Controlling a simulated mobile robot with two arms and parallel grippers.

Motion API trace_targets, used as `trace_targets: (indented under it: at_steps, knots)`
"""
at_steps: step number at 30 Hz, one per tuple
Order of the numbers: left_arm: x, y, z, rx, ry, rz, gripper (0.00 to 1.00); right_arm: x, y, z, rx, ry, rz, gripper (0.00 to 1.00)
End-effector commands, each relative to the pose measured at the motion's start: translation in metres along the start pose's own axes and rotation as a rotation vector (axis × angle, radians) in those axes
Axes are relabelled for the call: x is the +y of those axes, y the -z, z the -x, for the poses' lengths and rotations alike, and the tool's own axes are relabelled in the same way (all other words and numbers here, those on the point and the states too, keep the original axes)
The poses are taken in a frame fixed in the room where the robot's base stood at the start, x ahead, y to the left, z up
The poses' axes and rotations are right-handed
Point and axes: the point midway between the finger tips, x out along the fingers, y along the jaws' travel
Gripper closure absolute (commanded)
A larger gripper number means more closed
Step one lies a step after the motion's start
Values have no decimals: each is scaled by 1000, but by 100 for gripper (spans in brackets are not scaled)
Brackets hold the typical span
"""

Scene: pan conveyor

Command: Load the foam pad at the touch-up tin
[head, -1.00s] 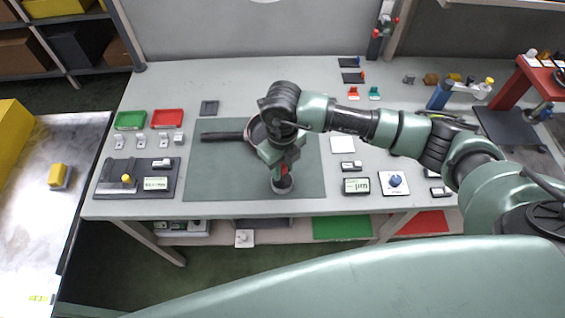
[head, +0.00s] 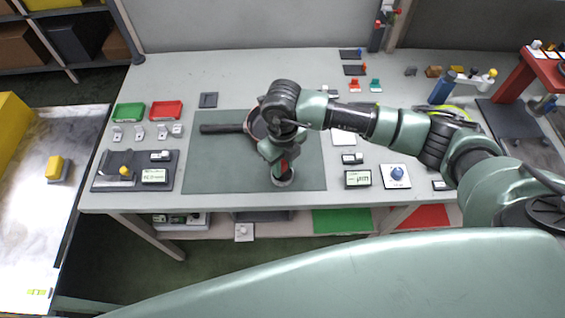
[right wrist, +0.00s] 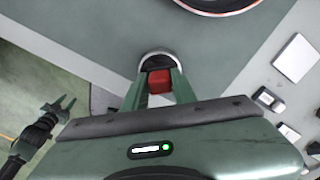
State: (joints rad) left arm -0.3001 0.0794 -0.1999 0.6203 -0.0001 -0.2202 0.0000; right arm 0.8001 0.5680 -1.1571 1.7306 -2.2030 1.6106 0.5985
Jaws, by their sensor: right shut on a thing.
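My right gripper (head: 284,168) points down over the front of the dark green mat (head: 225,172). It is shut on a small red piece (right wrist: 160,82), probably the foam pad, which shows between the fingers in the right wrist view. The touch-up tin (head: 284,181), a small round thing with a pale rim, stands directly below the fingertips. Its rim also shows just beyond the red piece in the right wrist view (right wrist: 156,57). I cannot tell whether pad and tin touch. My left gripper (right wrist: 61,107) shows at the left of the right wrist view, empty with its fingers apart.
A pan (head: 222,128) lies on the mat behind my gripper, partly hidden by it. Green (head: 130,112) and red (head: 166,111) trays stand at the left. A display box (head: 357,179) and a blue-knobbed plate (head: 396,176) lie right of the mat.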

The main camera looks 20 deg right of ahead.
Motion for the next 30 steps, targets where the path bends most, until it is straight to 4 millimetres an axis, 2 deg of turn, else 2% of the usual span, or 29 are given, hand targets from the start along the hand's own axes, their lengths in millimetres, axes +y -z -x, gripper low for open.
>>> trace_targets:
  at_steps: [30]
  knots:
    - [-1, -2, -8, -1, 1, 0, 64, 0, 0, -9, 0, 0, 0, 100]
